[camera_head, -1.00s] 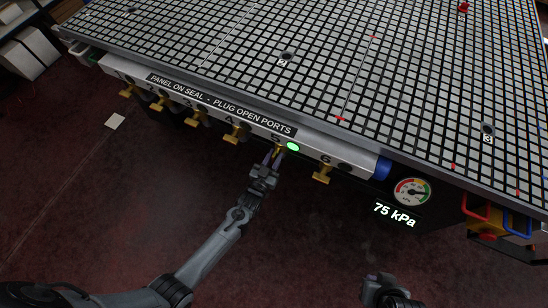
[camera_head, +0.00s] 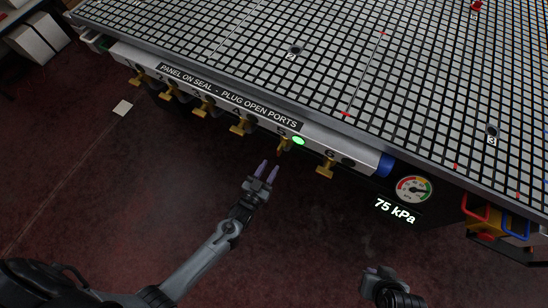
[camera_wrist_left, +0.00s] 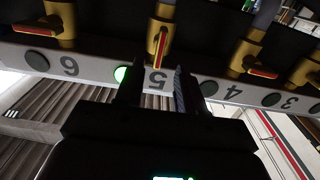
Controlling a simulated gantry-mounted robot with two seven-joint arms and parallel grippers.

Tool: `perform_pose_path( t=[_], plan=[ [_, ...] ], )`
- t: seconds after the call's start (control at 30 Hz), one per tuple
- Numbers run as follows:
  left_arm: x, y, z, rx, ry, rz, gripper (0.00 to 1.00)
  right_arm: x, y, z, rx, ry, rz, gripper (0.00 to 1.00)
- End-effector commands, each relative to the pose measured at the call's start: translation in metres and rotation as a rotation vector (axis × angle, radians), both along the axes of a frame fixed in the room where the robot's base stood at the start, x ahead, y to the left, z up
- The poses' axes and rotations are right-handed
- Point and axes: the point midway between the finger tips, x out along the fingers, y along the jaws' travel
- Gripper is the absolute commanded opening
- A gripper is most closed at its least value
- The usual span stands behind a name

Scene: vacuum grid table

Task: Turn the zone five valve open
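The brass zone five valve (camera_head: 285,145) is on the table's front rail, and it also shows in the left wrist view (camera_wrist_left: 160,42). Its red-marked handle points along a different direction from the neighbouring handles, whose red bars lie more sideways in the wrist view. The green lamp (camera_head: 299,141) beside number 5 is lit. My left gripper (camera_head: 267,168) is open and empty, below and in front of the valve, apart from it. My right gripper (camera_head: 378,276) is low in the head view; its fingers cannot be made out.
Several other brass valves line the rail, including valve six (camera_head: 326,167) and valve four (camera_head: 241,124), with dark lamps. A gauge (camera_head: 413,189) sits at the right above a display (camera_head: 396,210) reading 75 kPa. The grid tabletop (camera_head: 390,75) overhangs.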

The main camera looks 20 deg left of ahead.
Motion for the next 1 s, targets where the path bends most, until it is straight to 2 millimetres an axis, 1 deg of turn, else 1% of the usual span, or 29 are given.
perform_pose_path(
  t=[0.03,0.1,0.23,0.77,0.87,0.93,0.97,1.0],
  plan=[
    [-0.007,0.001,0.000,0.000,0.002,0.000,0.38,0.000,0.000,0.002,0.000,0.000,0.000,0.00],
    [-0.014,0.001,0.000,0.000,0.001,0.000,0.38,0.000,0.000,0.003,0.000,0.000,0.000,0.00],
    [-0.022,0.001,0.000,0.000,-0.001,0.000,0.38,0.000,0.000,0.004,0.000,0.000,0.000,0.00],
    [-0.025,0.001,-0.001,0.000,0.002,0.000,0.38,0.000,0.000,0.004,0.002,0.000,-0.002,0.00],
    [-0.034,0.003,-0.008,0.002,0.019,0.000,0.38,0.000,0.000,0.004,0.002,0.000,-0.002,0.00],
    [-0.047,0.006,-0.018,0.009,0.041,-0.002,0.38,0.000,0.000,0.004,0.002,0.000,-0.002,0.00],
    [-0.054,0.009,-0.019,0.015,0.047,-0.002,0.38,0.000,0.000,0.005,0.002,0.000,-0.002,0.00],
    [-0.058,0.014,-0.009,0.019,0.029,-0.002,0.38,0.000,0.000,0.005,0.002,-0.001,-0.002,0.00]
  ],
)
